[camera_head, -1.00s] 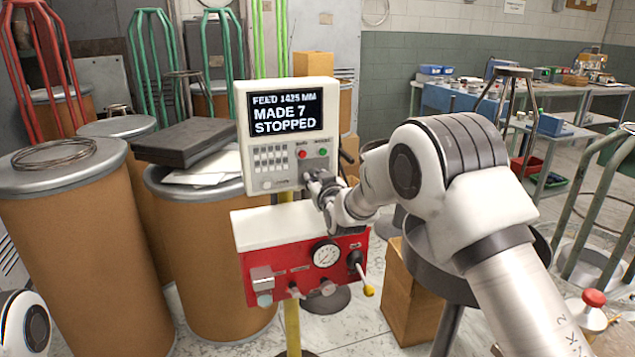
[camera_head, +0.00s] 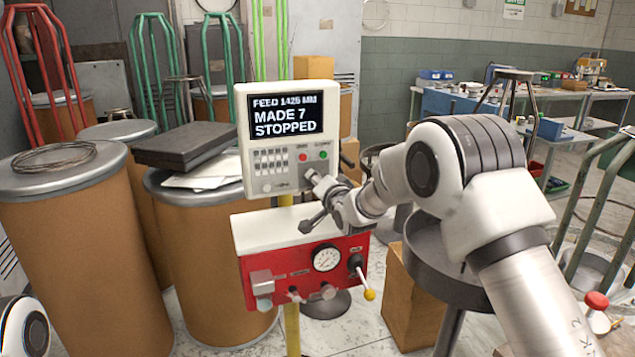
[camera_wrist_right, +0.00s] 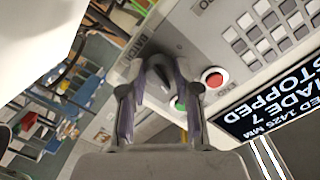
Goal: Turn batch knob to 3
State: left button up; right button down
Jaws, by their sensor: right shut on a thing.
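The control box (camera_head: 245,150) is pale, with a screen (camera_head: 287,115) reading FEED 1425 MM, MADE 7, STOPPED. The batch knob (camera_wrist_right: 160,72) is a grey knob on the box's face, beside a partly readable label in the right wrist view. My right gripper (camera_wrist_right: 158,80) is shut on it, one finger on each side. In the head view my right gripper (camera_head: 319,185) is at the box's lower right corner and largely covers the knob. The number the knob points to cannot be read. My left gripper is out of view.
A red button (camera_wrist_right: 214,78) and a partly hidden green button (camera_wrist_right: 178,103) sit close to the fingers. Below the box is a red unit (camera_head: 285,270) with a gauge and a yellow-tipped lever. Large brown drums (camera_head: 80,240) stand at left.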

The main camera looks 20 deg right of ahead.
jog(key=m+y+p, duration=0.1)
jog(key=m, duration=0.4)
jog(key=shift+m, duration=0.3)
dwell(0.4)
jog(key=c, duration=0.8)
grip_release()
jog(key=shift+d, duration=0.1)
jog(key=shift+s, duration=0.1)
jog(key=s, duration=0.8)
jog(key=s+d, duration=0.1)
jog(key=s, duration=0.2)
jog(key=shift+s+d+r, duration=0.1)
jog(key=shift+s+r, duration=0.3)
